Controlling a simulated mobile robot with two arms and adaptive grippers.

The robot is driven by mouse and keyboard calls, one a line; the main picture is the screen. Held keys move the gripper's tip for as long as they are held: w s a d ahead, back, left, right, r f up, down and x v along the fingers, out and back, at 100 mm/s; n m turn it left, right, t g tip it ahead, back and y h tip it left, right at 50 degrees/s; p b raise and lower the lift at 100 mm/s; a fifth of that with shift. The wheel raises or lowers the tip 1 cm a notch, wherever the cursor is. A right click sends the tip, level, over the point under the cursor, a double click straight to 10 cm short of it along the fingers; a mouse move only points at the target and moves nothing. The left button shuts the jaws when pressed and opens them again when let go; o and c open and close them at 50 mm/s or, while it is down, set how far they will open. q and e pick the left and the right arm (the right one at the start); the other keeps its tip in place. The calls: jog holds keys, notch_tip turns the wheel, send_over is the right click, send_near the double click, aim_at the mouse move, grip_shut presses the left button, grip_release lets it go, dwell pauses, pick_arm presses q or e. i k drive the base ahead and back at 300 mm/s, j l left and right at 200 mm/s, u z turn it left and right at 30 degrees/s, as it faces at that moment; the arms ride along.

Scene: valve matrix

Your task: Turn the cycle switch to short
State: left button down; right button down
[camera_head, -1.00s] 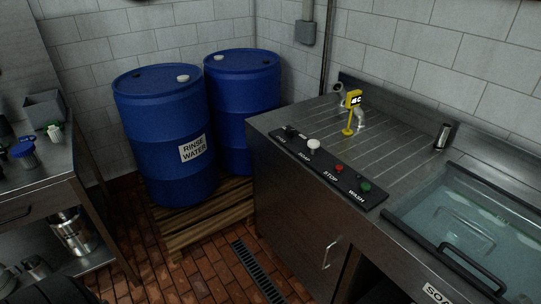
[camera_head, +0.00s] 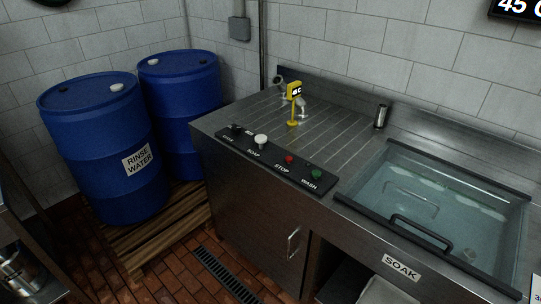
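A black control panel (camera_head: 265,158) lies along the front left of the steel counter. At its left end is a small dark knob (camera_head: 236,129), which looks like the cycle switch; its label and setting are too small to read. Next to it are a white knob (camera_head: 261,140) marked SOAP, a red button (camera_head: 289,159) marked STOP and a green button (camera_head: 316,174) marked WASH. Neither of my grippers is in view.
A soak basin (camera_head: 440,200) with water and a black handle is at the right. Blue barrels (camera_head: 103,150) stand on a wooden pallet (camera_head: 150,235) at the left. Brick floor lies in front.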

aim_at(235, 130)
jog(key=z, duration=0.5)
jog(key=i+j+z, duration=0.1)
jog(key=j+z, duration=0.5)
jog(key=z, duration=0.15)
jog(key=j+z, duration=0.75)
jog(key=l, duration=0.1)
